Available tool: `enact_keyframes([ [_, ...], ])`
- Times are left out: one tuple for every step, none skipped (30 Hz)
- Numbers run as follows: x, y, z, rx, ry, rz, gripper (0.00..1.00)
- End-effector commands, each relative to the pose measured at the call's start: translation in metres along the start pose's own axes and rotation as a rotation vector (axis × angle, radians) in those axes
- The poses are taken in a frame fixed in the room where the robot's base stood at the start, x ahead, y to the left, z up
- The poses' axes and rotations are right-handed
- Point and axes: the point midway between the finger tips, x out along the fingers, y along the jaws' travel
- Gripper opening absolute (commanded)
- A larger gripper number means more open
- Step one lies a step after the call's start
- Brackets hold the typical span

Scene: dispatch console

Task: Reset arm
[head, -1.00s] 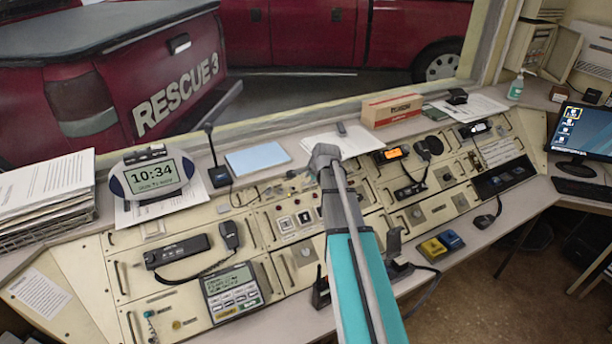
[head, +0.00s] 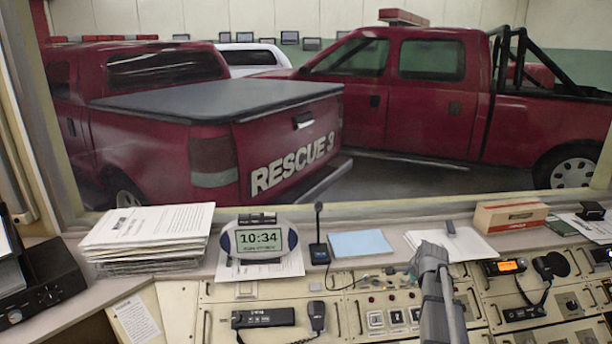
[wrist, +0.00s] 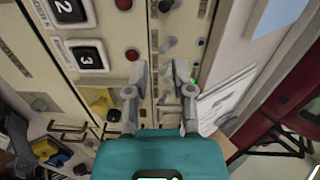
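Beyond the fingers is the cream console panel (wrist: 112,20) with red buttons, small knobs and metal handles. I cannot tell how far the fingertips are from the panel. In the head view the fingers themselves are not clearly visible.
The console ledge holds a paper stack (head: 150,232), a clock (head: 258,241), a desk microphone (head: 319,250), a blue pad (head: 360,243) and a cardboard box (head: 510,215). A window (head: 400,180) onto red trucks stands behind. Switches numbered 2 and 3 (wrist: 88,55) lie left of my gripper.

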Motion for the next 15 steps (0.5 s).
enact_keyframes([
  [-0.002,0.006,0.011,-0.040,-0.008,0.015,0.31],
  [-0.003,0.009,0.017,-0.068,-0.013,0.025,0.31],
  [-0.005,0.014,0.027,-0.113,-0.021,0.041,0.31],
  [-0.006,0.019,0.036,-0.151,-0.029,0.054,0.31],
  [-0.008,0.023,0.044,-0.193,-0.037,0.068,0.31],
  [-0.011,0.031,0.056,-0.255,-0.049,0.090,0.31],
  [-0.013,0.036,0.066,-0.305,-0.059,0.106,0.31],
  [-0.015,0.043,0.076,-0.357,-0.071,0.123,0.31],
  [-0.019,0.052,0.090,-0.429,-0.088,0.147,0.31],
  [-0.021,0.059,0.100,-0.485,-0.101,0.164,0.31],
  [-0.025,0.066,0.110,-0.541,-0.115,0.182,0.31],
  [-0.029,0.076,0.123,-0.617,-0.136,0.206,0.31],
  [-0.032,0.083,0.132,-0.673,-0.151,0.223,0.31],
  [-0.036,0.090,0.142,-0.729,-0.167,0.240,0.31],
  [-0.041,0.101,0.153,-0.803,-0.190,0.262,0.31],
])
